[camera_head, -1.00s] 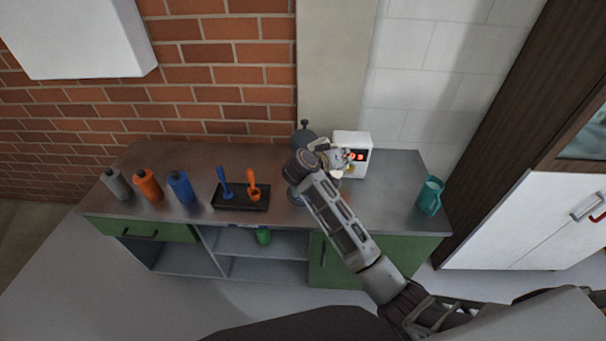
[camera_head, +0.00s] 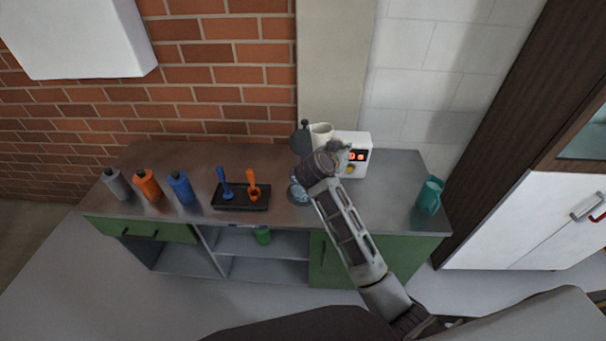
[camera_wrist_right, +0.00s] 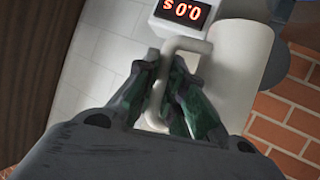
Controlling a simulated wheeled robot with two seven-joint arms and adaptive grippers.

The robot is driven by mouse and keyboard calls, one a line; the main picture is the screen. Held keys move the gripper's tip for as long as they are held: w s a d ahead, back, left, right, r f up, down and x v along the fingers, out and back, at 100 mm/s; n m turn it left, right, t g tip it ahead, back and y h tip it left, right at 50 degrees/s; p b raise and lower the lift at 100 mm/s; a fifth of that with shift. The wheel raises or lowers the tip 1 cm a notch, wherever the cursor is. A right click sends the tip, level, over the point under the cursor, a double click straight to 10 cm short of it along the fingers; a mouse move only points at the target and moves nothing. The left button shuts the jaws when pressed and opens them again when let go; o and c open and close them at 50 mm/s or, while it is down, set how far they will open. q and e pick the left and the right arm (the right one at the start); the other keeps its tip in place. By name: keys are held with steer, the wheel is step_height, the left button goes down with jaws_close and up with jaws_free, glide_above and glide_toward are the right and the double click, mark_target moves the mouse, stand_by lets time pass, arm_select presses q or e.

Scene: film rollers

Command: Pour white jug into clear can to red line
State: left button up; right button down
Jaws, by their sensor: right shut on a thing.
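The white jug (camera_head: 321,132) is at the back of the bench, in front of the pale pillar and left of the timer. Its body (camera_wrist_right: 238,72) and handle (camera_wrist_right: 178,46) show in the right wrist view. My right gripper (camera_wrist_right: 163,90) is shut on the handle; in the head view the gripper (camera_head: 337,153) is partly hidden by its own wrist. A clear, bluish vessel, probably the clear can (camera_head: 298,191), stands below my right wrist, mostly covered by it. Its red line and the jug's contents cannot be seen. My left gripper is out of view.
A white timer (camera_head: 361,144) with red digits stands right of the jug, a dark grey bottle (camera_head: 302,138) left of it. A black tray (camera_head: 228,204) with blue and orange tools, several bottles (camera_head: 148,186) and a teal jug (camera_head: 430,196) stand on the bench (camera_head: 390,190).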

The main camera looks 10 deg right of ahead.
steer(key=shift+r, duration=0.15)
steer(key=shift+m+t, duration=0.5)
steer(key=shift+m, duration=0.1)
steer(key=shift+r, duration=2.95)
